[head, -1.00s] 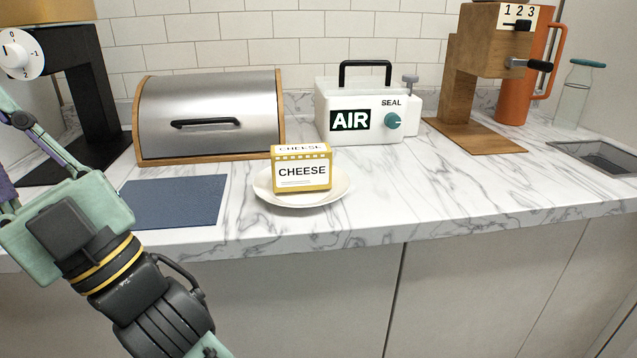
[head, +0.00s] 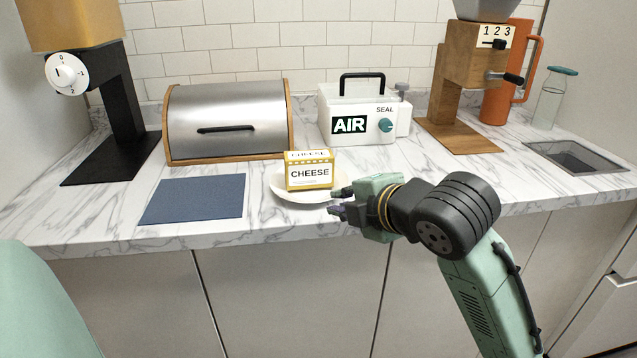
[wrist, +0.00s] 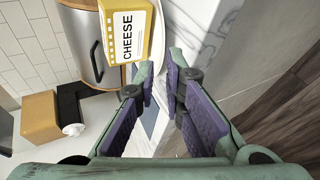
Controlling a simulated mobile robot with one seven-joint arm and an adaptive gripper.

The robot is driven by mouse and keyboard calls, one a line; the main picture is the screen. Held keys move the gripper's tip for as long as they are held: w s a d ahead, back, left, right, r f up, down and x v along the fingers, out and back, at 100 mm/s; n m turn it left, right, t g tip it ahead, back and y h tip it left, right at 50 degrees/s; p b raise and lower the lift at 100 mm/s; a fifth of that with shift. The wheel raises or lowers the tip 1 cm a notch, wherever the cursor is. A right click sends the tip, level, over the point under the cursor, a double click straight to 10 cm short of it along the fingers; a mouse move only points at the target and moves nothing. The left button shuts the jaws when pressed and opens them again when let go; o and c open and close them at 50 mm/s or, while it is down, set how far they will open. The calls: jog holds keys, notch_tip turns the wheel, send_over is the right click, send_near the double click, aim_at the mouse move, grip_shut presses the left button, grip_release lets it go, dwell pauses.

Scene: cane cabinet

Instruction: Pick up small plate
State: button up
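The small plate (head: 284,195) is white and round and lies on the marble counter near its front edge. A yellow-and-white cheese box (head: 310,173) stands on it. My gripper (head: 335,201) is at the plate's right rim, with its fingers apart and pointing left. In the wrist view the gripper (wrist: 160,70) has a narrow gap between its purple-padded fingers. The plate's rim (wrist: 159,48) shows just beyond the tips, beside the cheese box (wrist: 128,35). I cannot tell whether the rim is between the fingers or touches them.
A blue mat (head: 192,199) lies left of the plate. A bread box (head: 228,122) and a white AIR sealer (head: 349,126) stand behind. A wooden grinder (head: 455,100) stands at the back right, and a black-based machine (head: 120,95) at the left. The counter's right front is clear.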

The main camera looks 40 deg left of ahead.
aim_at(321, 199)
jog(key=p+x, duration=0.2)
jog(key=x, duration=0.6)
jog(key=shift+a, duration=0.1)
grip_shut()
jog(key=shift+r, duration=0.15)
dwell(0.5)
jog(key=shift+r+b, duration=0.5)
jog(key=shift+r, duration=1.15)
jog(key=s+d+r+b, duration=0.1)
jog(key=s+d+b, duration=0.5)
jog(key=s+d, duration=0.3)
jog(key=shift+s+d+r, duration=0.25)
jog(key=shift+s+d, duration=0.15)
jog(key=shift+s, duration=1.4)
